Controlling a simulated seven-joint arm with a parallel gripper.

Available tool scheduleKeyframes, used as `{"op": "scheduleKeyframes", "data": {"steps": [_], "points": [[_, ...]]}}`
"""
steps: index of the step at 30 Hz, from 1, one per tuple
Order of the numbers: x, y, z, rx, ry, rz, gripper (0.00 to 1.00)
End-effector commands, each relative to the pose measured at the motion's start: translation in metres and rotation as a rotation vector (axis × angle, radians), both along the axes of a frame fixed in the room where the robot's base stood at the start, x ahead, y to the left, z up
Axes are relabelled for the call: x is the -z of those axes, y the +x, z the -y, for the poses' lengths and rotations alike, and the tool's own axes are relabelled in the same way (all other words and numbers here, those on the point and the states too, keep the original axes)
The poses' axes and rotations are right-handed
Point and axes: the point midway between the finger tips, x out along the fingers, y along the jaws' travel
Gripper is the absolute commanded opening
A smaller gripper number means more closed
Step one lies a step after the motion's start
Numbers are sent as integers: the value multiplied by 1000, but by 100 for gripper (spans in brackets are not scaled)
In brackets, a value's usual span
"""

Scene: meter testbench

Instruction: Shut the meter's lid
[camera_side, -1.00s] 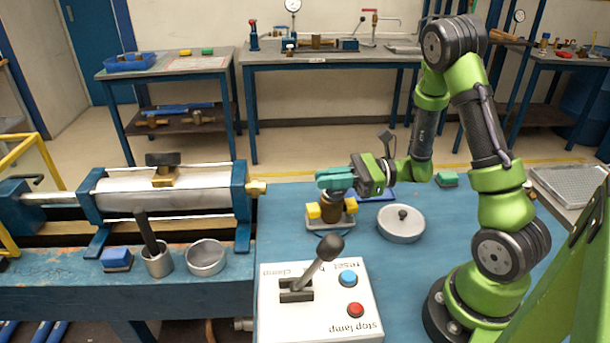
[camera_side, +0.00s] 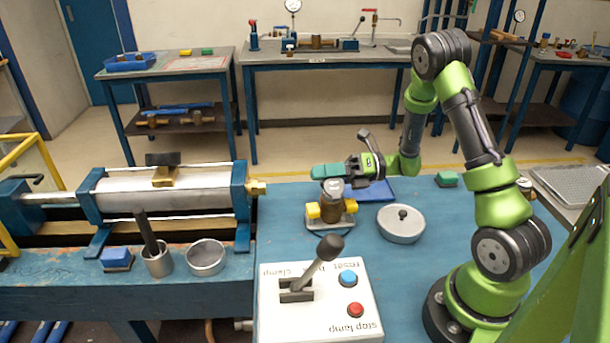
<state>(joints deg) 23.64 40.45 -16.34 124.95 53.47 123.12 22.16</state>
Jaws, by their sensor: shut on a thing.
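The meter (camera_side: 331,207) stands upright on the blue bench, with a brass body, yellow end caps and a grey round top (camera_side: 333,187).
A round grey cover with a dark knob (camera_side: 401,223) lies right of the meter. A control box (camera_side: 320,305) with a lever (camera_side: 322,260) and blue and red buttons stands in front. A blue tray (camera_side: 377,190) lies behind. A steel cylinder rig (camera_side: 165,190) fills the left.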

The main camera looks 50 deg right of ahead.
Motion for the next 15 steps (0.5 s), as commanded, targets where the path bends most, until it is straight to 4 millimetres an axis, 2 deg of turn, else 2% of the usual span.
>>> {"op": "scheduleKeyframes", "data": {"steps": [15], "points": [[10, 6, 5, 0, 132, -159, 0]]}}
